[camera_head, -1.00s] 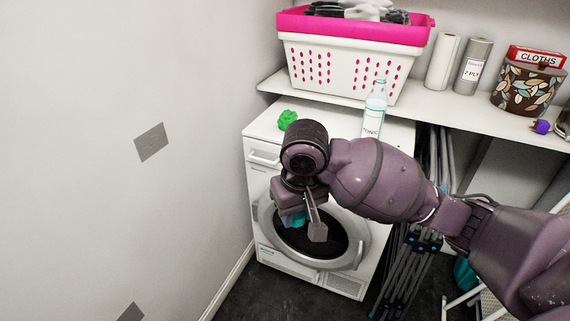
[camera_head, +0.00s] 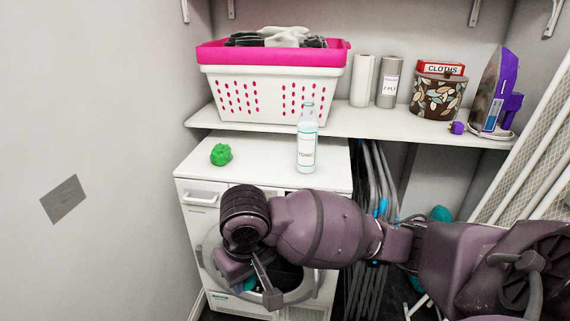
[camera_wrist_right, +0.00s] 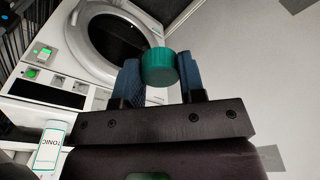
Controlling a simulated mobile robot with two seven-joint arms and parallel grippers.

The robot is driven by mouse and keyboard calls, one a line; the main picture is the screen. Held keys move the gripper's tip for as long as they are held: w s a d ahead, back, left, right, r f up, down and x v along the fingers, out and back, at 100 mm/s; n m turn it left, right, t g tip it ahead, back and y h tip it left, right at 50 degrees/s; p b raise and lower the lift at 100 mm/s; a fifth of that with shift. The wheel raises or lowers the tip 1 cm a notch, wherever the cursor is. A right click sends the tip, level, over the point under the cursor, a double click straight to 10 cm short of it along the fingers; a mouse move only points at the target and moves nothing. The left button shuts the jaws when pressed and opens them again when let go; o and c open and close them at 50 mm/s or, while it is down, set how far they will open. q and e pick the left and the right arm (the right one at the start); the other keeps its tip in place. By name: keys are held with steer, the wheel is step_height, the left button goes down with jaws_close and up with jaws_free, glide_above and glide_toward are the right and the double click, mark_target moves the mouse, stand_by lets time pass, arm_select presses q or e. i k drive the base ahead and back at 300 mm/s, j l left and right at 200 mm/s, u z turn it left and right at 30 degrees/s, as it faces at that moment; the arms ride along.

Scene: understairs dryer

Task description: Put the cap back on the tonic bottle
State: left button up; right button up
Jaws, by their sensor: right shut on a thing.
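The tonic bottle (camera_head: 306,146) is clear with a white "TONIC" label and stands upright on the dryer top; its neck shows no cap. The bottle also shows in the right wrist view (camera_wrist_right: 50,146), at the lower left. The teal ribbed cap (camera_wrist_right: 160,68) is held between the blue finger pads of my right gripper (camera_wrist_right: 160,80), which is shut on it. In the head view the right gripper (camera_head: 252,283) hangs in front of the dryer, below and to the left of the bottle, apart from it. My left gripper is not in view.
A green crumpled ball (camera_head: 221,154) lies on the dryer (camera_head: 262,158), left of the bottle. The shelf (camera_head: 360,122) behind holds a pink-rimmed basket (camera_head: 270,92), paper rolls (camera_head: 388,82), a cloths tin (camera_head: 438,95) and an iron (camera_head: 492,92). Folded racks (camera_head: 372,190) stand right of the dryer.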

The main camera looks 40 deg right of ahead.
mark_target(308, 123)
steer(key=i+l, duration=0.25)
steer(key=i, duration=0.25)
steer(key=i+l, duration=0.25)
steer(key=i, duration=0.25)
steer(key=z, duration=1.65)
